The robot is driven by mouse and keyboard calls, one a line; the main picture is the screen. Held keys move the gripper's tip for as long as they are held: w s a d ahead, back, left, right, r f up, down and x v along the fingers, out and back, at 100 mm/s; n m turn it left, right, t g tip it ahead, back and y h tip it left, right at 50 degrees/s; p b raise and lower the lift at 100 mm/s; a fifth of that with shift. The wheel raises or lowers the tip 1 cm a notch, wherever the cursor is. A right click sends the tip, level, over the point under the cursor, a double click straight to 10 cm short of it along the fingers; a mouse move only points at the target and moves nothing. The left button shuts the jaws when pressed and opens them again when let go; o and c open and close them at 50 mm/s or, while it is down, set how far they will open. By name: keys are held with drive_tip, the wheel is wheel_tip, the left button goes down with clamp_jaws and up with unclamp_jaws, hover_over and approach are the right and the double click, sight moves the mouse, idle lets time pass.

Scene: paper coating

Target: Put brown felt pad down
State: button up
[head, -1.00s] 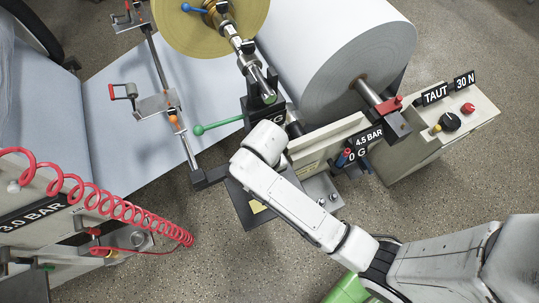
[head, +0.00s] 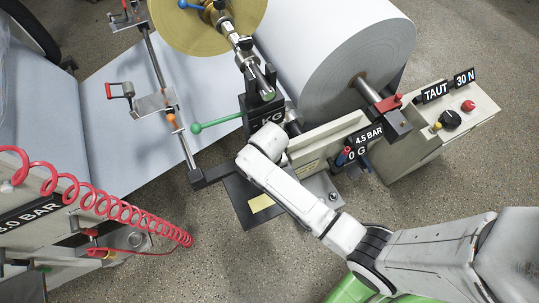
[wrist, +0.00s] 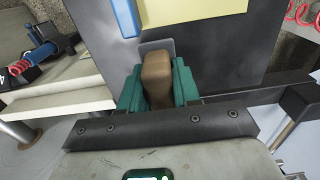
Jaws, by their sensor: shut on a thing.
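The brown felt pad (wrist: 157,78) shows in the wrist view between the two green fingers of my gripper (wrist: 158,85). My gripper is shut on it. A grey plate-like piece (wrist: 158,46) shows just behind the pad's far end. Beyond it lies a dark flat plate (wrist: 215,50), and I cannot tell whether the pad touches it. In the head view my arm hides the pad and the fingers, over the dark plate (head: 236,208) beside the machine.
A yellow label (head: 261,204) lies on the dark plate; a blue-edged item (wrist: 125,16) shows near it. A large white paper roll (head: 335,50) and a green-handled lever (head: 218,123) stand close to my arm. A red coiled hose (head: 100,203) hangs at left.

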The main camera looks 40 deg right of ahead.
drive_tip(key=shift+f, duration=0.1)
drive_tip(key=o, duration=1.1)
drive_tip(key=shift+c, duration=0.2)
wheel_tip(320, 180, up, 12)
drive_tip(key=p, duration=0.2)
drive_tip(key=s+d+r+n, duration=0.1)
drive_tip(key=s+d, duration=0.1)
drive_tip(key=s, duration=0.5)
drive_tip(key=s+d+r+n+t, duration=0.1)
drive_tip(key=s+d+r+n, duration=0.1)
drive_tip(key=s, duration=0.6)
drive_tip(key=shift+s+r, duration=0.2)
